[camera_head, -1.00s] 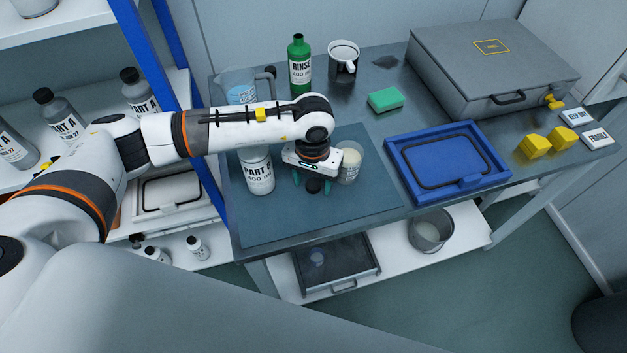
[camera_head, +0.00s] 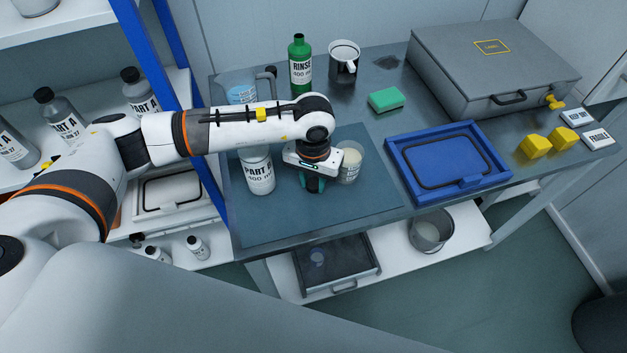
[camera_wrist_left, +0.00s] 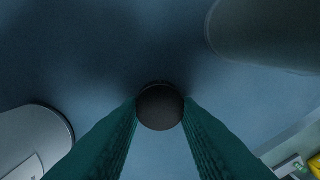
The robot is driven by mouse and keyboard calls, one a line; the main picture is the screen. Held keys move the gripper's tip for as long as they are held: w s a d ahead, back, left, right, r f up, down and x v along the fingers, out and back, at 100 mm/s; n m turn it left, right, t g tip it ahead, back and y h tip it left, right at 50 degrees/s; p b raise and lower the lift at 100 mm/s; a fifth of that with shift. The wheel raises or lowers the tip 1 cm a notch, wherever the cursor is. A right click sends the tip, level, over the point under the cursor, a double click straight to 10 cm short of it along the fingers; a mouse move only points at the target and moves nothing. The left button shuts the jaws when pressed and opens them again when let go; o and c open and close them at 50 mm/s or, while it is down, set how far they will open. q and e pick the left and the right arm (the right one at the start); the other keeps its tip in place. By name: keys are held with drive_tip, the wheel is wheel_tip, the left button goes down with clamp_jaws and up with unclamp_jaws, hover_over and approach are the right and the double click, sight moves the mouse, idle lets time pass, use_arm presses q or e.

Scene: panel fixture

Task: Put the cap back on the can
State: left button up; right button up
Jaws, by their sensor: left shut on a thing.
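My left gripper (camera_head: 315,186) points down over the blue-grey mat. Its green fingers are shut on a round black cap (camera_wrist_left: 160,107), which shows between the fingertips in the left wrist view. In the head view the cap is mostly hidden by the fingers. The white can labelled PART A (camera_head: 259,176) stands upright on the mat just left of the gripper; its top is partly hidden behind my arm. A pale rounded shape at the lower left of the wrist view looks like the can (camera_wrist_left: 30,140). My right gripper is not in view.
A clear cup with pale contents (camera_head: 350,164) stands close right of the gripper. The blue tray (camera_head: 395,165) lies further right. A green bottle (camera_head: 300,65), a mug (camera_head: 343,62) and a green sponge (camera_head: 386,99) stand behind. The mat's front (camera_head: 290,225) is clear.

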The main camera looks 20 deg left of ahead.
sight(313, 185)
use_arm(q)
wheel_tip(313, 185, up, 10)
drive_tip(key=b, duration=0.1)
drive_tip(key=shift+b, duration=0.3)
drive_tip(key=shift+f, duration=0.1)
drive_tip(key=s+a, duration=0.5)
drive_tip(key=s, duration=0.3)
drive_tip(key=shift+a+f+n, duration=0.25)
drive_tip(key=shift+a+n, duration=0.05)
